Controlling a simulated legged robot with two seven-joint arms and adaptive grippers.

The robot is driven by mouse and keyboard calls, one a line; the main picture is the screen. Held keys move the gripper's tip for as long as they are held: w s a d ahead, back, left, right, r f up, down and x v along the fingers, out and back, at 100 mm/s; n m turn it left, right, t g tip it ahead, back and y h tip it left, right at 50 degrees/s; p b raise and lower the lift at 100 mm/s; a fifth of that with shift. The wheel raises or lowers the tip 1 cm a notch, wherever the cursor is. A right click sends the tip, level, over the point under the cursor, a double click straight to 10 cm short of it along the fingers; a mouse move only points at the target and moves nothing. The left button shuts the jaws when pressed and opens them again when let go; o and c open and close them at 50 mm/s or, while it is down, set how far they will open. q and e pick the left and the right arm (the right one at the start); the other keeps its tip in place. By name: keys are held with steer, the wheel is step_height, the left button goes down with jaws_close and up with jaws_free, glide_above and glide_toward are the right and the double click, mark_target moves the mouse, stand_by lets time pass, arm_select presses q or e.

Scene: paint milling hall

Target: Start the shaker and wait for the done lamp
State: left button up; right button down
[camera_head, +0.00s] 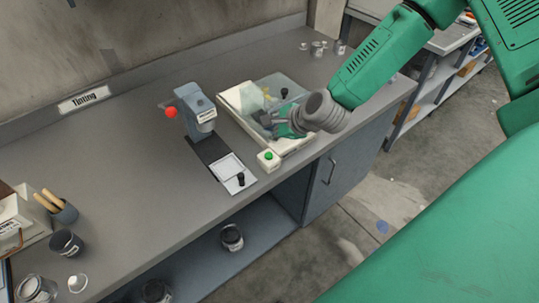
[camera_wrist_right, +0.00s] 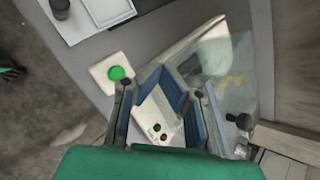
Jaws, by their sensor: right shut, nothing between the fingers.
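The shaker looks to be the cream box with a clear lid (camera_head: 238,103) on the bench. In the right wrist view its clear lid (camera_wrist_right: 225,65) lies beyond my fingers. A pale panel (camera_wrist_right: 148,112) with a small green dot (camera_wrist_right: 157,128) and a small brownish dot (camera_wrist_right: 164,137) shows between the fingers; I cannot tell whether either is lit. My right gripper (camera_head: 275,122) is shut and empty, over the front part of the shaker; contact cannot be told. A cream box with a green button (camera_head: 268,156) stands just in front of the shaker. My left gripper is not in view.
A blue-grey machine (camera_head: 192,110) with a red knob (camera_head: 171,112) stands left of the shaker, with a white plate (camera_head: 229,168) before it. Cups and a brush pot (camera_head: 65,211) stand at the bench's left end. Small cans (camera_head: 318,48) stand at the back. The middle-left bench is clear.

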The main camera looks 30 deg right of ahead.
mark_target(269, 155)
steer(key=f+b, duration=0.1)
steer(key=f, duration=0.1)
steer(key=f+b, duration=0.3)
steer(key=f, duration=0.1)
steer(key=shift+a+f+b, duration=0.1)
steer(key=shift+a+b, duration=0.15)
steer(key=shift+b, duration=0.05)
steer(key=shift+f, duration=0.3)
steer(key=shift+d+f+b, duration=0.1)
steer(key=shift+d+b, duration=0.05)
steer(key=shift+b, duration=0.15)
steer(key=shift+d, duration=0.1)
steer(key=shift+a, duration=0.2)
steer(key=shift+d, duration=0.15)
steer(key=shift+f+b, duration=0.3)
